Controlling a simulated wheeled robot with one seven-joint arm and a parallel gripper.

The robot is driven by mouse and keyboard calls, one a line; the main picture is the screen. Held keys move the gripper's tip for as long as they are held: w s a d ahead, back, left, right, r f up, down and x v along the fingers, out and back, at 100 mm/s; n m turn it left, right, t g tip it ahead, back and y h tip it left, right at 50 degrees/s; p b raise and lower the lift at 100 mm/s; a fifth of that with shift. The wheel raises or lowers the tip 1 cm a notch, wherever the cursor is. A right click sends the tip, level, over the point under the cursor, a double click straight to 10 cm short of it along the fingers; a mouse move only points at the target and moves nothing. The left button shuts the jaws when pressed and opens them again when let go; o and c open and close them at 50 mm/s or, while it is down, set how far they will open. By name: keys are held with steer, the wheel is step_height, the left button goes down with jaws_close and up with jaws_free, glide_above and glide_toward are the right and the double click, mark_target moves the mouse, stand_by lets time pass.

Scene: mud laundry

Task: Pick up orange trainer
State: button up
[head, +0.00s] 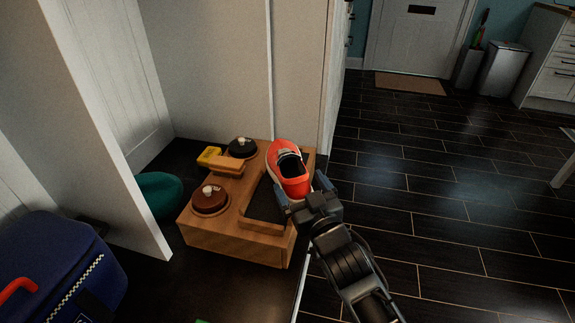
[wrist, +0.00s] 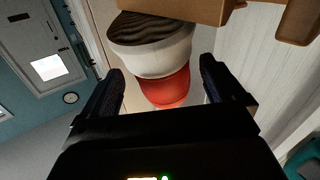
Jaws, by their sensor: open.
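The orange trainer (head: 290,178) has a white sole edge and a dark inside. It lies on the right part of a wooden box-like stand (head: 240,243). My gripper (head: 299,191) is at its near end, with a finger on either side and the jaws open. In the wrist view the trainer's orange part (wrist: 167,88) and its pale sole with a dark patterned underside show between and beyond the open fingers of my gripper (wrist: 162,90). I cannot tell whether the fingers touch the trainer.
Two round brown tins or brushes (head: 210,200) and (head: 242,148) and a yellow item (head: 209,157) are on the stand. A blue bag (head: 60,265) and a teal object (head: 158,193) are at left. White panels stand behind. Dark floor (head: 440,200) is open at right.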

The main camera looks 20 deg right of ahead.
mark_target(287, 161)
steer(key=shift+w+r, duration=0.1)
steer(key=shift+w, duration=1.4)
steer(key=c, duration=1.3)
steer(key=shift+r, duration=0.1)
